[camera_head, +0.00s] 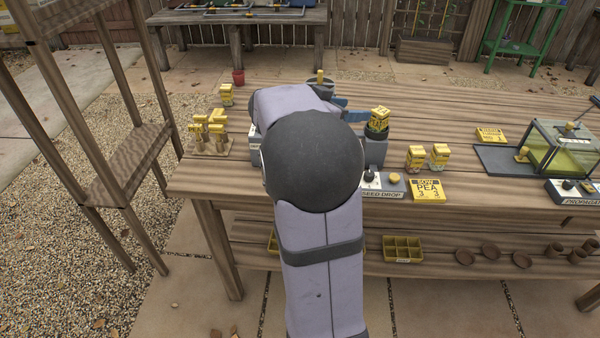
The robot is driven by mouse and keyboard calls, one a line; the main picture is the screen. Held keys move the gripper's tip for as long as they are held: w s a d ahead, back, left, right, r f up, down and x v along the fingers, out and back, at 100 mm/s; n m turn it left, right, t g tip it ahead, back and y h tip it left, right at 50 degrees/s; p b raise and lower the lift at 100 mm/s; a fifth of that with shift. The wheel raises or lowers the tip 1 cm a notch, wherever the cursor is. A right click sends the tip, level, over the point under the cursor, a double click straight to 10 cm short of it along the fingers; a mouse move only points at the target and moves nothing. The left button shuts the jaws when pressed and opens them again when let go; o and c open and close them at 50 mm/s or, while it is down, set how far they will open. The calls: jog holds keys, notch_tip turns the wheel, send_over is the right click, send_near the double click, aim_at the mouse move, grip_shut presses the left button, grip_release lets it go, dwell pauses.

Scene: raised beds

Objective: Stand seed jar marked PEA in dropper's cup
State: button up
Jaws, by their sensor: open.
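A seed jar (380,115) with a yellow lettered label stands in or on the dark round cup (376,132) of the seed dropper. It looks slightly tilted; its lettering is too small to read surely. The dropper's grey body (375,152) rises behind a panel marked SEED DROP (382,195). My gripper (354,108) has blue fingers, apart and empty, just left of the jar. Two more yellow-labelled jars, a left one (415,158) and a right one (438,157), stand to the right; I cannot tell which jar is PEA. My arm hides part of the dropper.
A yellow card reading SOW PEA (428,190) lies at the table's front edge. A glass-sided propagator (562,148) stands at right. At left are a rack of yellow-marked pieces (211,145) and another jar (226,95).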

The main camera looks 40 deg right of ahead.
jog(key=s+a+f+n+y, duration=0.4)
jog(key=a+f+n, duration=0.2)
jog(key=a, duration=0.7)
jog(key=s+a+f+n+y, duration=0.4)
jog(key=a+f, duration=0.5)
jog(key=a, duration=0.5)
jog(key=s+a+f+n+y, duration=0.4)
jog(key=a+f+n, duration=0.4)
jog(key=a, duration=0.5)
jog(key=shift+s+a+y, duration=0.15)
jog(key=shift+a+y, duration=0.2)
jog(key=shift+y, duration=0.35)
jog(key=shift+r, duration=0.1)
notch_tip(320, 180, up, 12)
jog(key=r+p, duration=0.1)
jog(key=p, duration=1.2)
notch_tip(320, 180, down, 13)
jog(key=b, duration=1.2)
jog(key=shift+r, duration=0.15)
jog(key=shift+b, duration=0.3)
notch_tip(320, 180, down, 24)
jog(key=b, duration=2.3)
jog(key=shift+b, duration=0.35)
